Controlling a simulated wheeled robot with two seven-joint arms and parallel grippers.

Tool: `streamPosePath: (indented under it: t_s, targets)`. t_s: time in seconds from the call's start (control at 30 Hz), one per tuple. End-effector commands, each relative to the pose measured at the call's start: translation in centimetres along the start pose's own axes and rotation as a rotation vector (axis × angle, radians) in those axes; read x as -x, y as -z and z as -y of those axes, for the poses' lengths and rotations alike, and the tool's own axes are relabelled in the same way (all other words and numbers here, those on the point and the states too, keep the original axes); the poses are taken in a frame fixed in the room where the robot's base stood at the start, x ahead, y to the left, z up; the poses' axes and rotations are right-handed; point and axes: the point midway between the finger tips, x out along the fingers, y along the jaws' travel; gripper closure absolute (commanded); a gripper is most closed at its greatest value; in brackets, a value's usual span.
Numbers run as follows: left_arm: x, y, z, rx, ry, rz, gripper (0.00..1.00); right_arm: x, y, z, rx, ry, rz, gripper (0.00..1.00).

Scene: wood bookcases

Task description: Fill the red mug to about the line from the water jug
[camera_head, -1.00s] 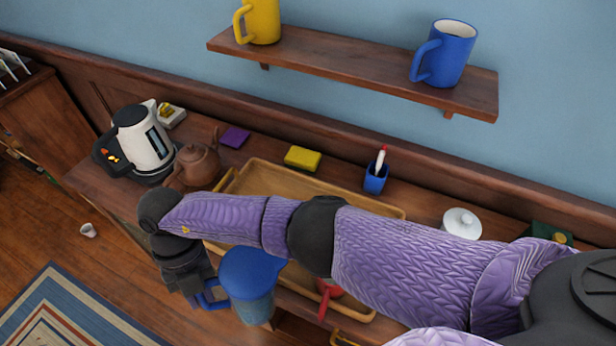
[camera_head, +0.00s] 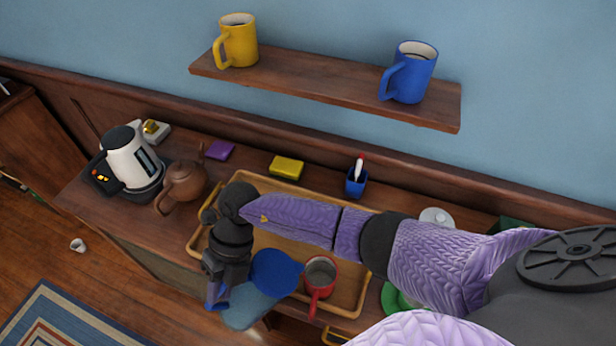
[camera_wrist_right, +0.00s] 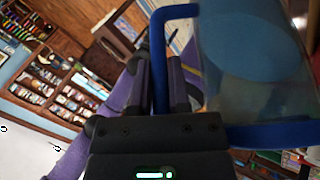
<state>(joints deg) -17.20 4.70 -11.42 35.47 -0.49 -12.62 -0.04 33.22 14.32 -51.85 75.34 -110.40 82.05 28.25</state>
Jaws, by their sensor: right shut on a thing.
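The water jug has a blue lid (camera_head: 276,272), a blue handle and a clear bluish body (camera_head: 245,314). My right gripper (camera_head: 215,288) is shut on its handle; the handle and clear body also show close up in the right wrist view (camera_wrist_right: 255,65). The jug is tilted, its lid end leaning right toward the red mug (camera_head: 319,287). The mug stands upright at the tray's front, just right of the lid. Its inside looks grey; I cannot tell the water level or see a line. No stream is visible. My left gripper is out of view.
The wooden tray (camera_head: 345,312) lies on the sideboard, partly under my right arm. A kettle (camera_head: 132,160), brown teapot (camera_head: 185,182), yellow sponge (camera_head: 286,167) and blue pen cup (camera_head: 356,184) stand behind and left. Yellow (camera_head: 238,45) and blue (camera_head: 410,78) mugs stand on the shelf.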

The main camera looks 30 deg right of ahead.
Motion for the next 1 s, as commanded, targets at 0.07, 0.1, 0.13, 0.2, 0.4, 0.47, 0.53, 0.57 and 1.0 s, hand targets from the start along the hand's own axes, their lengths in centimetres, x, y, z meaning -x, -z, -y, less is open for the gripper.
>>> streamPosePath:
  t_s: [0.07, 0.1, 0.13, 0.2, 0.4, 0.47, 0.53, 0.57, 1.0]
  targets:
    - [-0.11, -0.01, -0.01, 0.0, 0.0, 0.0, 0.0, 0.33, 0.22, 0.38, 0.013, -0.034, 0.008, 1.0]
    - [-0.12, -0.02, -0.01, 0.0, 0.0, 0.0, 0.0, 0.46, 0.31, 0.48, 0.018, -0.046, 0.01, 1.0]
    - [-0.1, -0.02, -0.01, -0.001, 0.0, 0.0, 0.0, 0.56, 0.32, 0.5, 0.021, -0.05, 0.012, 1.0]
    - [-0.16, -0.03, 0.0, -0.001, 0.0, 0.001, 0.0, 0.59, 0.31, 0.5, 0.025, -0.056, 0.014, 1.0]
    - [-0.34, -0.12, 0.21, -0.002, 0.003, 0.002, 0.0, 0.64, 0.4, 0.62, 0.033, -0.075, 0.017, 1.0]
    - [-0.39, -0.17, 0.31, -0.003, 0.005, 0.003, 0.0, 0.67, 0.42, 0.65, 0.035, -0.082, 0.018, 1.0]
    - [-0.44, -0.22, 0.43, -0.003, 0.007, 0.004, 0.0, 0.72, 0.45, 0.7, 0.038, -0.089, 0.02, 1.0]
    - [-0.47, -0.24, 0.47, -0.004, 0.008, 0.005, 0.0, 0.74, 0.46, 0.72, 0.039, -0.092, 0.021, 1.0]
    - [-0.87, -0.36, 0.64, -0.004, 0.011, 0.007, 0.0, 0.97, 0.63, 1.04, 0.059, -0.136, 0.03, 1.0]
